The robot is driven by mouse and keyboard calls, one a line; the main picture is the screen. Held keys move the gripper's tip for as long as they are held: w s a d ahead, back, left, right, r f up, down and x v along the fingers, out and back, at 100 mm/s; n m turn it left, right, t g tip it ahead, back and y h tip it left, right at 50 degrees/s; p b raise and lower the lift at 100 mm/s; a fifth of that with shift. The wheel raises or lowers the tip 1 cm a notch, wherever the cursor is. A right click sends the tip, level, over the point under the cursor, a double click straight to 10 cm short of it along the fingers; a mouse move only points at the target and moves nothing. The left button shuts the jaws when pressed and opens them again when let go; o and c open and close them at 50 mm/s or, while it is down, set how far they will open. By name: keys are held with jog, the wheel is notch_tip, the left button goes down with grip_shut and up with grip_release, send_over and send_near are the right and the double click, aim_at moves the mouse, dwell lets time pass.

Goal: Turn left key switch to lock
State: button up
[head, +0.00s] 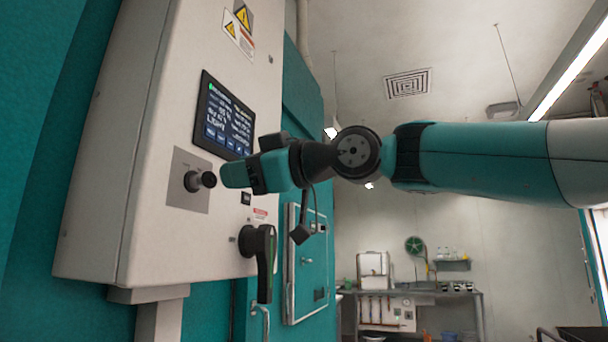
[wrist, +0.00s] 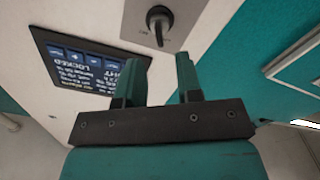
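The key switch (head: 193,181) is a black round knob on a grey plate (head: 186,200), fixed to the white control cabinet. In the wrist view the key switch (wrist: 158,22) is near the top edge, beyond the fingertips and roughly in line with the space between them. My gripper (head: 226,177) is just right of the knob in the head view, pointing at it. In the wrist view my gripper (wrist: 161,62) has its two teal fingers apart, with nothing between them. A gap shows between fingers and switch there.
A lit display (head: 224,118) is above the switch; in the wrist view the display (wrist: 85,68) seems to read "LOCKED". A black and green lever handle (head: 262,262) is below right on the cabinet. A teal door (head: 306,265) and a steel bench (head: 455,294) stand farther back.

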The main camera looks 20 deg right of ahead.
jog(key=b+v, duration=0.2)
jog(key=v, duration=0.9)
jog(key=shift+f, duration=0.1)
notch_tip(320, 180, down, 23)
jog(key=s+a+m+g+h+p, duration=0.2)
jog(key=m+g+h, duration=0.3)
jog(key=m, duration=0.2)
jog(key=s+d+f+m+g+h, duration=0.1)
jog(key=s+d+f+g+h, duration=0.1)
jog(key=s+f, duration=0.5)
jog(key=s+d+f+m+g+h+p, duration=0.1)
jog(key=s+f+g+h, duration=0.2)
jog(key=s+f, duration=0.5)
notch_tip(320, 180, down, 4)
jog(key=shift+s+d+r+m+g, duration=0.1)
jog(key=shift+s+d+m+g, duration=0.1)
jog(key=shift+d+m+g, duration=0.25)
jog(key=shift+a, duration=0.15)
